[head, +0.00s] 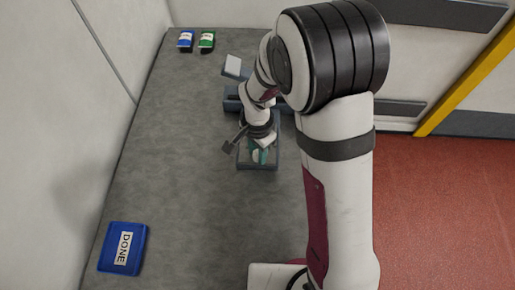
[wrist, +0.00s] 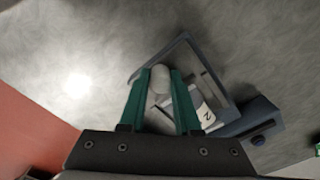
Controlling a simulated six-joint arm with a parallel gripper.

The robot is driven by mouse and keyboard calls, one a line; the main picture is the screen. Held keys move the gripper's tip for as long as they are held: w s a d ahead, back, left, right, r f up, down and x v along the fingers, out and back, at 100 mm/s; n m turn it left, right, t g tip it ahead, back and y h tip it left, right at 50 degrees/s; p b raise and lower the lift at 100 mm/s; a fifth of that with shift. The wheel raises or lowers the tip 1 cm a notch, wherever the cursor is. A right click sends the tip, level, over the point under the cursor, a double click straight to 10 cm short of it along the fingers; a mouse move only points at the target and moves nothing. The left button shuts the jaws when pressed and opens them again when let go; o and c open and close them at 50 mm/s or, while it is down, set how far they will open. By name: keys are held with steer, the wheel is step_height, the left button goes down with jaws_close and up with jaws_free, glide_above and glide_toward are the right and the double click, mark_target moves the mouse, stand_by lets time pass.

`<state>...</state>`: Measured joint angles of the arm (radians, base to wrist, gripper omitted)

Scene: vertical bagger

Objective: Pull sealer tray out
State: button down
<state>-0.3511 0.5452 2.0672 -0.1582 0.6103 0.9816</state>
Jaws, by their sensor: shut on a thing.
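The sealer tray (head: 260,168) is a dark blue-grey, shallow frame at the front of the machine. It also shows in the wrist view (wrist: 219,72), running tilted behind my fingers. My gripper (head: 258,153), with teal fingers, is over the tray. In the wrist view my gripper (wrist: 161,73) is shut on a pale rounded piece (wrist: 161,84) near the tray's corner; whether it is fixed to the tray I cannot tell. A white piece marked 2 (wrist: 201,113) lies beside my right finger, partly hidden. My arm and wrist hide much of the machine in the head view.
A blue DONE tray (head: 122,250) lies near left. The grey table (head: 165,165) between is clear.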

steer(key=shift+s, duration=0.25)
steer(key=c, duration=0.9)
jaws_free()
steer(key=shift+r, duration=0.1)
step_height(320, 180, up, 16)
steer(key=shift+f, duration=0.2)
steer(key=s+d+n, duration=0.1)
steer(key=s+d, duration=0.2)
steer(key=s, duration=0.3)
steer(key=s+d+n+y, duration=0.1)
steer(key=s+d, duration=0.1)
steer(key=s, duration=0.5)
steer(key=s+d+r+n, duration=0.1)
steer(key=s+d, duration=0.2)
steer(key=s, duration=0.3)
steer(key=shift+s+d+y, duration=0.25)
steer(key=shift+d+y, duration=0.05)
steer(key=shift+y, duration=0.1)
